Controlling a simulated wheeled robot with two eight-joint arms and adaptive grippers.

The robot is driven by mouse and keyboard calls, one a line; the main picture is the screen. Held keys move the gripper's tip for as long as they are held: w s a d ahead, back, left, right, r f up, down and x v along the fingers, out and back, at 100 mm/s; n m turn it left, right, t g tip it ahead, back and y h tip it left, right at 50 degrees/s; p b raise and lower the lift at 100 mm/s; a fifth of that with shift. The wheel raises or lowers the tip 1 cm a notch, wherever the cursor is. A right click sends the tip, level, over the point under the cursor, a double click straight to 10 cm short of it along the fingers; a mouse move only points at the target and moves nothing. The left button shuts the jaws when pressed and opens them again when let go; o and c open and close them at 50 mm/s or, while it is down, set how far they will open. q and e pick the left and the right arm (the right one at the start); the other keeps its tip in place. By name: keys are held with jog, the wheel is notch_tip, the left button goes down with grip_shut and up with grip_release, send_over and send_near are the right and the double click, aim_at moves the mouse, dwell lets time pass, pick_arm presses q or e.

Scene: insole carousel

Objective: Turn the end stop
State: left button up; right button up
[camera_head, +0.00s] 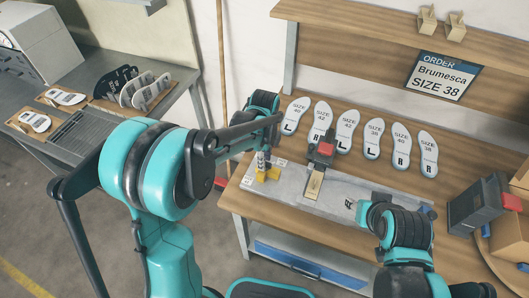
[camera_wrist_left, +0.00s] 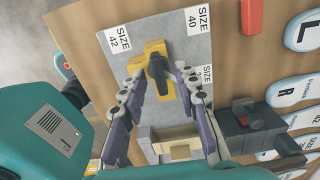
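The end stop is a yellow block with a dark lever on top. It sits at the left end of the grey plate (camera_head: 345,190) in the head view, partly hidden by my gripper. In the left wrist view the end stop (camera_wrist_left: 153,50) lies among size labels, its dark lever (camera_wrist_left: 158,74) pointing toward the gripper. My left gripper (camera_wrist_left: 160,72) is open, with one finger on each side of the lever; contact is not clear. It also shows in the head view (camera_head: 262,160). My right gripper (camera_head: 352,204) is over the plate's right part, small, its fingers unclear.
A dark device with a red top (camera_head: 325,149) and a pale block (camera_head: 314,184) stands right of the left gripper. Several white insoles (camera_head: 347,130) lie behind the plate. An order sign (camera_head: 442,80) reads Brumesca, size 38. A dark grey box (camera_head: 480,205) stands at the right.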

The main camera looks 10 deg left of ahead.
pick_arm(q)
notch_tip(320, 180, up, 12)
jog(key=shift+f, duration=0.25)
jog(key=shift+s, duration=0.1)
dwell(0.4)
jog(key=s+a+f+n+t+b, duration=0.1)
jog(key=s+a+n+t, duration=0.2)
jog(key=s+n, duration=0.5)
jog(key=s+a+f+n+t+b, duration=0.1)
jog(key=s+a+n+t, duration=0.3)
jog(key=s+n, duration=0.4)
jog(key=f+n, duration=0.1)
jog(key=n, duration=0.3)
jog(key=shift+s+a, duration=0.2)
jog(key=shift+s, duration=0.1)
